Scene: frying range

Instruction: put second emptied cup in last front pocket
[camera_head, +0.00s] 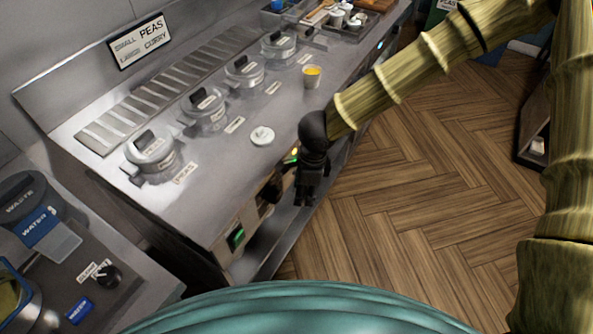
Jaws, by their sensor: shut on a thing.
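My gripper (304,196) is black and points down at the counter's front edge, over the aisle side. Its fingers are closed together on something that I cannot make out; the fingers hide it. A small cup (311,82) with yellow contents stands upright on the steel counter, behind my gripper. A small round white item (262,135) lies on the counter left of my gripper; I cannot tell if it is a cup or a lid. Several white cups or pots (338,18) stand at the far end near a wooden tray (372,4). I cannot pick out the front pockets.
Several lidded round wells (150,147) with black handles line the steel counter (232,182), with labels before them. A slotted strip (160,88) and a PEAS sign (140,40) are behind.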

